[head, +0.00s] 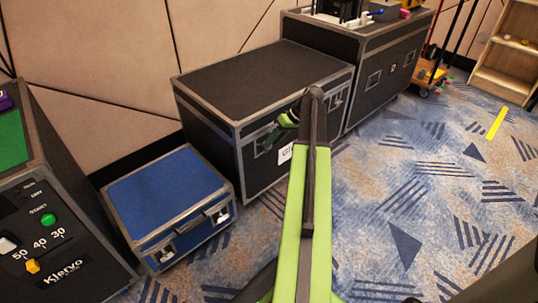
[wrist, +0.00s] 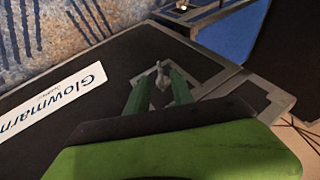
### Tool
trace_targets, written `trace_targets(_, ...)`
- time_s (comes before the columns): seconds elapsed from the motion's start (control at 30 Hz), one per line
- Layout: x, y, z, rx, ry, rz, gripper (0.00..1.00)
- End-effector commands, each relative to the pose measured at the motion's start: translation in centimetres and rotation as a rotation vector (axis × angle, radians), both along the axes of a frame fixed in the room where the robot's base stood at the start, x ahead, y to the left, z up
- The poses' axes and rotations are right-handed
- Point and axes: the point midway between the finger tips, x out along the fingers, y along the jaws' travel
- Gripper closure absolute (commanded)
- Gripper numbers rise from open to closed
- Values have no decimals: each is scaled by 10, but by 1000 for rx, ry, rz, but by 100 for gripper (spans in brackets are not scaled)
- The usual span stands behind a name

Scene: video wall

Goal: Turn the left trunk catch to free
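The black trunk (head: 262,78) with metal edges stands against the wall, lid closed. Its white label (head: 285,153) is partly hidden by my arm; in the wrist view the label (wrist: 52,100) reads "Glowmarn". My gripper (head: 280,128) is at the left part of the trunk's front face. In the wrist view my gripper (wrist: 161,74) has its two green fingers apart, with the small silver catch (wrist: 160,76) between or just beyond their tips. I cannot tell whether they touch it. In the head view this catch is hidden by my gripper.
A blue case (head: 165,190) stands on the floor left of the trunk. A black control box (head: 50,225) is at the near left. Another dark case (head: 385,65) adjoins on the right. The patterned carpet (head: 430,180) to the right is open.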

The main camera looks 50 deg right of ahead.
Motion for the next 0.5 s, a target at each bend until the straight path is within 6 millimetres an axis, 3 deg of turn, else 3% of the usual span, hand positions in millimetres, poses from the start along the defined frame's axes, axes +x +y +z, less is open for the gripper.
trace_targets(0.03,4,4,-15,0,0,2,72)
trace_targets(0.13,9,9,-23,-1,0,2,72)
trace_targets(0.5,14,13,-26,0,0,1,72)
